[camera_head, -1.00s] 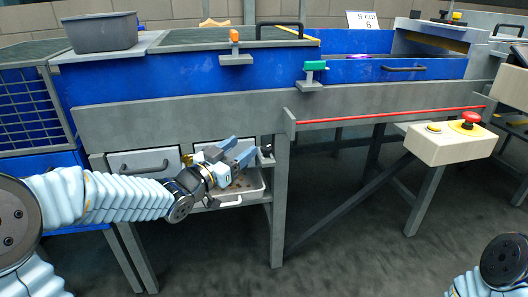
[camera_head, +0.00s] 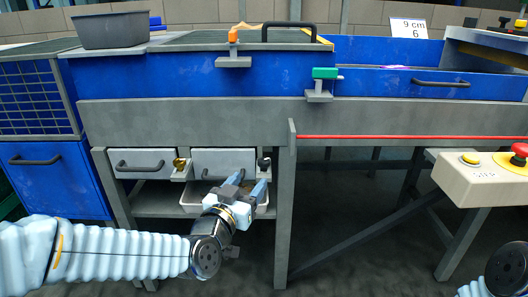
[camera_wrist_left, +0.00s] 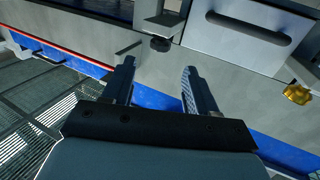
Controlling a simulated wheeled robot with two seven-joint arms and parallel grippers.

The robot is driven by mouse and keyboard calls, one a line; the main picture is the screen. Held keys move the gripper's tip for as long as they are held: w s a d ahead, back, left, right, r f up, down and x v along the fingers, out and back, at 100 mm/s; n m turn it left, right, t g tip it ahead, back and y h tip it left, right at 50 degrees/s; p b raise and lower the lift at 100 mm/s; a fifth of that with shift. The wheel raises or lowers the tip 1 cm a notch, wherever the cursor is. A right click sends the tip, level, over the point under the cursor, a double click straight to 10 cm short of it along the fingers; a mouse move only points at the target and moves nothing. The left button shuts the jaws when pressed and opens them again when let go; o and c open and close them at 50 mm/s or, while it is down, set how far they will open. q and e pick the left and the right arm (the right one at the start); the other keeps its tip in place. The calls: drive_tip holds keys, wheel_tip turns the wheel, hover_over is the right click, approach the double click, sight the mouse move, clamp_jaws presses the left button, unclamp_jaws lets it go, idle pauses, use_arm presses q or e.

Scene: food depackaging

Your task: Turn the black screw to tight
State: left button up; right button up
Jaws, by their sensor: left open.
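The black screw (camera_head: 263,162) is a small dark knob on a grey bracket beside the right drawer, near the table leg. In the left wrist view the black screw (camera_wrist_left: 160,45) sits just beyond and between my fingertips. My left gripper (camera_head: 248,182) is open and empty, just below the screw, fingers pointing up toward it. Its two spread fingers also show in the wrist view (camera_wrist_left: 158,70). They look apart from the screw. I cannot tell how tight the screw is. My right gripper is out of view.
A brass screw (camera_head: 180,164) sits between the left drawer (camera_head: 143,162) and the right drawer (camera_head: 210,160). A metal tray (camera_head: 189,200) lies on the shelf below. The table leg (camera_head: 281,220) stands close right of my gripper. A red-button box (camera_head: 475,180) is at right.

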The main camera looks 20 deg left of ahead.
sight(261, 166)
use_arm(q)
drive_tip(key=w, duration=0.7)
drive_tip(key=w+d+p, duration=0.1)
drive_tip(key=w, duration=0.2)
drive_tip(key=shift+w, duration=0.15)
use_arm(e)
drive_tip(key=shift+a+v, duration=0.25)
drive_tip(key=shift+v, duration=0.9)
use_arm(q)
drive_tip(key=shift+c, duration=0.2)
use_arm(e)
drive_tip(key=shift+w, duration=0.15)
